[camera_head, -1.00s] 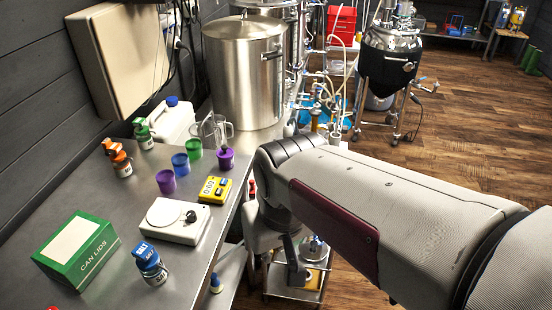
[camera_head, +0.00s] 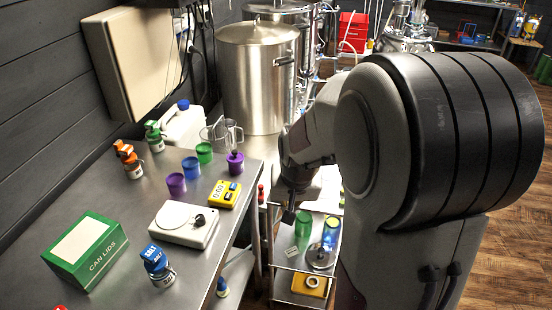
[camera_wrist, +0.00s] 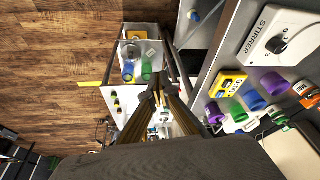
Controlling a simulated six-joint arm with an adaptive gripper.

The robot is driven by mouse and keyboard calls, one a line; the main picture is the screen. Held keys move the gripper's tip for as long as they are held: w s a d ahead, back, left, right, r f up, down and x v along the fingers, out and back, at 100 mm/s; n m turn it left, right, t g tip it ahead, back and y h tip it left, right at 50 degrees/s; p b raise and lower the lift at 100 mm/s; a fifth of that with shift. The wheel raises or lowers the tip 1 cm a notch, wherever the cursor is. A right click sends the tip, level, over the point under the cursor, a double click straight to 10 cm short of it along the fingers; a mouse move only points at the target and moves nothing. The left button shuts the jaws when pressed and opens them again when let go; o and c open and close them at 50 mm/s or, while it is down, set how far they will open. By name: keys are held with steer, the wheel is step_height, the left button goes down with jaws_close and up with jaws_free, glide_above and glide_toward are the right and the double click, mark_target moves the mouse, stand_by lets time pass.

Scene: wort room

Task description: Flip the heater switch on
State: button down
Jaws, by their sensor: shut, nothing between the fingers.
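I cannot make out a heater switch in either view. My gripper (camera_head: 289,214) points down beside the bench's right edge, above a small cart, and touches nothing that I can see. In the wrist view my gripper (camera_wrist: 158,97) shows its fingertips close together and empty, with the cart behind them.
The steel bench (camera_head: 110,200) holds a white stirrer (camera_head: 184,224), a yellow timer (camera_head: 224,193), several coloured cups, bottles and a green box (camera_head: 86,250). A big steel pot (camera_head: 257,75) stands at the back. The cart (camera_head: 300,262) carries green and blue containers. Wooden floor lies right.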

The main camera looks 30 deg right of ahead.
steer(key=w+d+f+m+t+h, duration=0.2)
steer(key=w+d+f+m, duration=0.15)
steer(key=w+d, duration=0.55)
steer(key=w+d+r+m+t+h, duration=0.1)
steer(key=w+d+r+t, duration=0.2)
steer(key=w, duration=0.4)
steer(key=shift+w+d+r, duration=0.2)
steer(key=shift+d+r, duration=0.5)
steer(key=shift+r, duration=0.05)
steer(key=shift+w+f, duration=0.1)
steer(key=shift+f, duration=0.05)
steer(key=shift+x, duration=4.4)
steer(key=shift+w+a+f, duration=0.1)
steer(key=shift+w+f, duration=0.15)
steer(key=shift+f, duration=0.45)
steer(key=shift+w+a+f, duration=0.1)
steer(key=shift+w+f, duration=0.15)
steer(key=shift+f, duration=0.5)
steer(key=shift+w+f, duration=0.2)
steer(key=shift+f, duration=0.5)
